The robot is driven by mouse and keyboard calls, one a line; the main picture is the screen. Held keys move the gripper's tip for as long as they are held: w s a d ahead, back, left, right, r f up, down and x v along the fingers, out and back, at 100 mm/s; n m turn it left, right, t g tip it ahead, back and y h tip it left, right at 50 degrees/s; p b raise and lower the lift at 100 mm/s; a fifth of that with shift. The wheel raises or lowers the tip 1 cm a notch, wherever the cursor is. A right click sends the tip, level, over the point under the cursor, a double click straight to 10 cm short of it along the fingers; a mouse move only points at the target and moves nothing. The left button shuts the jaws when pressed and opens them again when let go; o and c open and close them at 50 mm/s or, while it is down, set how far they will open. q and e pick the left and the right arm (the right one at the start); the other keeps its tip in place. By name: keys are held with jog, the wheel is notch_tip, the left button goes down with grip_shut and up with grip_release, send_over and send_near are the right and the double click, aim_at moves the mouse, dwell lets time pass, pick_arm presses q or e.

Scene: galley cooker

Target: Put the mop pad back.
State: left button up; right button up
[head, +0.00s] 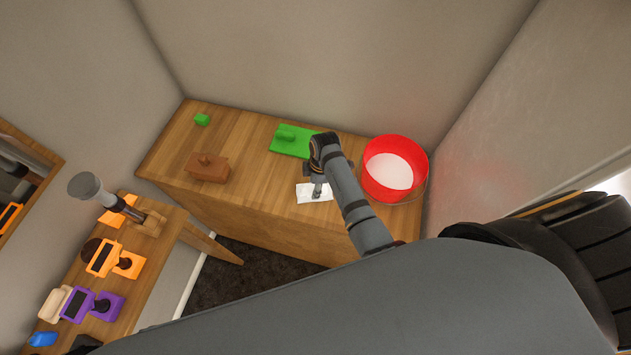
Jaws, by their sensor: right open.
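A small white flat piece (314,194), which looks like the mop pad, lies at the front edge of the wooden counter (245,185). My right gripper (317,192) is over it, pointing down, with its jaws open. The gripper and wrist cover part of the white piece. I cannot tell whether the fingers touch it. My left gripper is not in view.
A green board with a block (290,140) lies behind my right wrist.

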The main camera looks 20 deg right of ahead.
jog(key=r, duration=0.3)
jog(key=r+b, duration=0.1)
jog(key=r, duration=0.1)
jog(key=shift+s+d+r, duration=0.15)
jog(key=shift+d, duration=0.2)
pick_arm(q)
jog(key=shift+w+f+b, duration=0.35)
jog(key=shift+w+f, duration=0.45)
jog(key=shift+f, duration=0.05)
pick_arm(e)
notch_tip(320, 180, up, 6)
jog(key=shift+d+r, duration=0.25)
jog(key=shift+d, duration=0.15)
jog(key=shift+s, duration=0.1)
